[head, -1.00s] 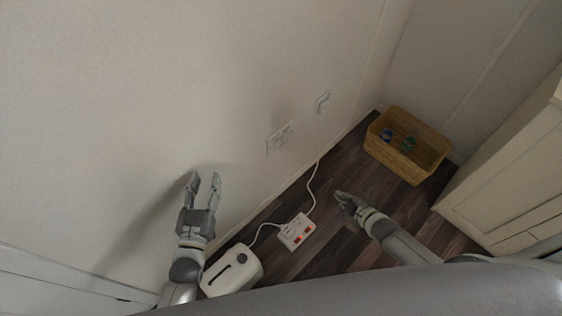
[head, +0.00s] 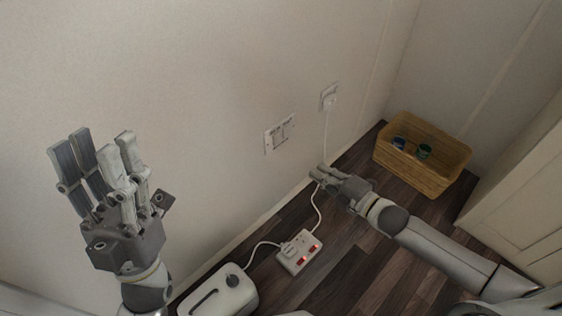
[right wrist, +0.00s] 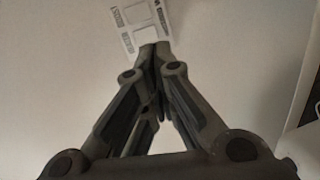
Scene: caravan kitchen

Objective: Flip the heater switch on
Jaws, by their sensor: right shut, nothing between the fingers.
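A white double switch plate (head: 280,133) is on the wall near the middle of the head view. It also shows at the top of the right wrist view (right wrist: 139,20), just beyond the fingertips. My right gripper (head: 318,172) is shut and empty, below and to the right of the plate in the head view, apart from it as far as I can tell. Its closed fingers also show in the right wrist view (right wrist: 154,50). My left gripper (head: 95,145) is open and empty, raised at the left. A white heater-like box (head: 222,295) stands on the floor below.
A white power strip (head: 299,255) with red lights lies on the dark wood floor, its cord running to a wall socket (head: 328,97). A wicker basket (head: 418,172) with cans is in the corner. A pale cabinet (head: 520,185) stands at the right.

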